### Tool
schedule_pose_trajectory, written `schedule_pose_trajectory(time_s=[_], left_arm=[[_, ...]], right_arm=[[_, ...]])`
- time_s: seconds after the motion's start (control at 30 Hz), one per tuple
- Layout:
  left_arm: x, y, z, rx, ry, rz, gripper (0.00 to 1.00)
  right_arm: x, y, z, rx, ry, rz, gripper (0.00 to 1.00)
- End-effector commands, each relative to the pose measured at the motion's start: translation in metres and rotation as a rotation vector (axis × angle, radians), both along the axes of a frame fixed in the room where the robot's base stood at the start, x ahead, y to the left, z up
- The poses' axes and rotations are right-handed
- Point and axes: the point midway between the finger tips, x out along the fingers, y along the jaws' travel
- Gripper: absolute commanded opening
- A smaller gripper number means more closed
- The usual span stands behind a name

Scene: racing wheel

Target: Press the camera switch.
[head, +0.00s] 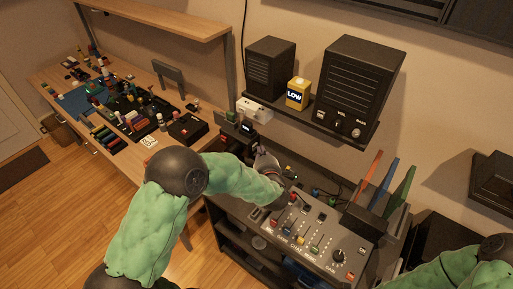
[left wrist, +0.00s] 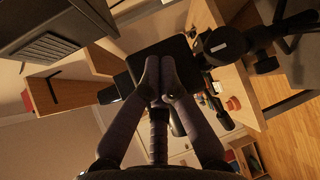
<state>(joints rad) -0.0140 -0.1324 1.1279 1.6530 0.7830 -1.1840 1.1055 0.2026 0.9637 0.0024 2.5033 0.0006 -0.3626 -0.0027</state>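The control panel (head: 318,240) is a sloped grey board with several coloured levers and knobs and small labels. I cannot read the labels well enough to tell which part is the camera switch. My left gripper (head: 265,158) is raised over the back left edge of the panel, close to a small black device. In the left wrist view its fingers (left wrist: 159,66) meet at the tips with nothing seen between them, in front of a dark flat square thing (left wrist: 186,58). My right forearm shows at the bottom right, but its gripper is out of view.
A shelf above the panel holds two black speakers (head: 360,88) and a yellow box (head: 298,93) marked LOW. A white box (head: 254,110) sits left of them. Red, blue and green upright pieces (head: 386,184) stand right of the panel. A cluttered wooden desk (head: 62,82) is at left.

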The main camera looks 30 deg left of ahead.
Motion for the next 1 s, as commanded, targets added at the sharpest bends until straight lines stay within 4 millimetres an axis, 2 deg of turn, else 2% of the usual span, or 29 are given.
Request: schedule_pose_trajectory(time_s=[0.43,1.0], left_arm=[[-0.001,-0.007,0.000,-0.001,0.000,-0.001,0.00],[-0.007,-0.055,0.000,0.000,-0.001,-0.003,0.00]], right_arm=[[0.000,0.000,-0.001,0.000,0.000,0.000,0.40],[0.000,0.000,-0.001,0.000,0.000,0.000,0.40]])
